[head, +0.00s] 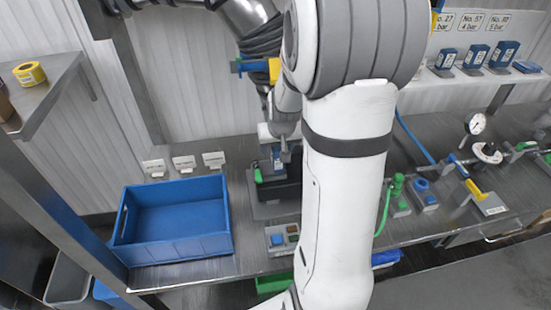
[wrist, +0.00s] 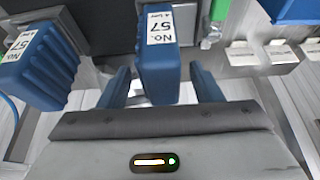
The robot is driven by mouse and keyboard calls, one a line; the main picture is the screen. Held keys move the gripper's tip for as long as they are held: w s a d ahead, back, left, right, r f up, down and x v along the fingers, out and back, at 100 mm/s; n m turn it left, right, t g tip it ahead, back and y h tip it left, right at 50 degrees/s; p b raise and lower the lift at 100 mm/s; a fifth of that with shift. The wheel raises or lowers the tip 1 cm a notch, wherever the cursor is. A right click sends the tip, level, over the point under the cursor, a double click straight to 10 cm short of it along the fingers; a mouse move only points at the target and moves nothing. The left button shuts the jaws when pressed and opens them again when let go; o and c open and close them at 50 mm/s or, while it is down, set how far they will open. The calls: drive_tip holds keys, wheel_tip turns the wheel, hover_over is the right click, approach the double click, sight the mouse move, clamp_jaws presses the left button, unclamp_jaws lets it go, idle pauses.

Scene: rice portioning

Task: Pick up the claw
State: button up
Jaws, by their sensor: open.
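No object is plainly marked as a claw. In the wrist view, a blue block labelled No. 57 (wrist: 160,72) stands between and beyond the blue fingers of my gripper (wrist: 160,84). The fingers are open, with visible gaps on both sides of the block. A second, ridged blue block labelled No. 57 (wrist: 38,72) is at the left, apart from the fingers. In the head view, a small blue part (head: 277,158) sits at a dark fixture (head: 280,190) with a green handle. My arm hides much there, and my fingers are not clear.
A blue bin (head: 121,247) stands left of the fixture, with several white label cards (head: 183,162) behind it. A button box (head: 282,238) is in front. Gauges, valves and tubing (head: 487,152) occupy the bench's right. More blue blocks (head: 475,55) stand on the shelf at upper right.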

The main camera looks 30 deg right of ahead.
drive_tip(key=shift+w+f, duration=0.15)
drive_tip(key=shift+f, duration=0.3)
drive_tip(key=shift+c, duration=0.5)
clamp_jaws()
